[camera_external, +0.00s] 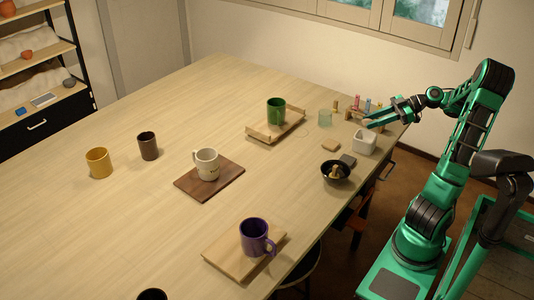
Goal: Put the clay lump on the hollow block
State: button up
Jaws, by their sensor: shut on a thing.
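My gripper (370,119) is at the right end of the table, a little above and behind a white open-topped block (364,142), which looks like the hollow block. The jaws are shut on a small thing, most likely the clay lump. It is mostly hidden by the fingers, and its shape and colour cannot be made out. The white block stands upright on the table near its right edge, with a dark opening on top. I cannot tell how high the gripper is above it.
Near the white block are a tan flat piece (330,146), a dark grey block (348,160), a black bowl (336,172), a glass (325,118) and a wooden rack (352,114). Mugs and boards, including a purple mug (255,237), stand farther left.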

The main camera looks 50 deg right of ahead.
aim_at(371, 135)
jog(key=shift+d+f, duration=0.3)
jog(key=shift+f, duration=1.85)
jog(key=shift+f, duration=0.1)
jog(key=o, duration=1)
jog(key=shift+o, duration=0.2)
jog(key=v, duration=1.2)
